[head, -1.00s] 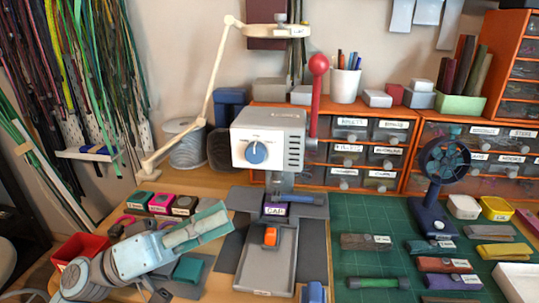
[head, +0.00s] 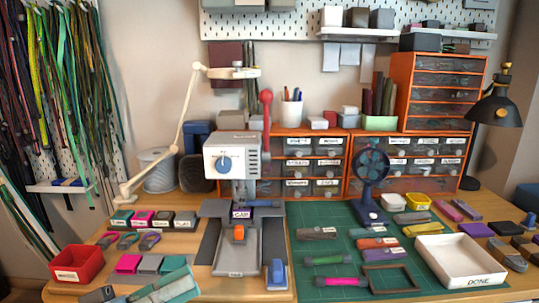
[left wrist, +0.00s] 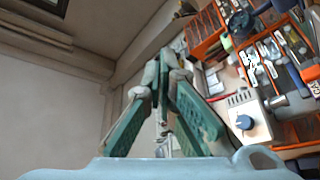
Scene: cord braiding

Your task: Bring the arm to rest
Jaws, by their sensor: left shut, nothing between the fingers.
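My left gripper (head: 172,287) shows at the bottom left of the head view, with its teal fingers together and nothing between them. It is low over the front edge of the table, in front of several coloured pieces. In the left wrist view the fingers of my left gripper (left wrist: 165,62) meet at the tips and hold nothing. My right gripper is in neither view.
A white press with a blue knob (head: 231,159) and red lever stands mid-table. A red bin (head: 78,265) is left of my gripper.

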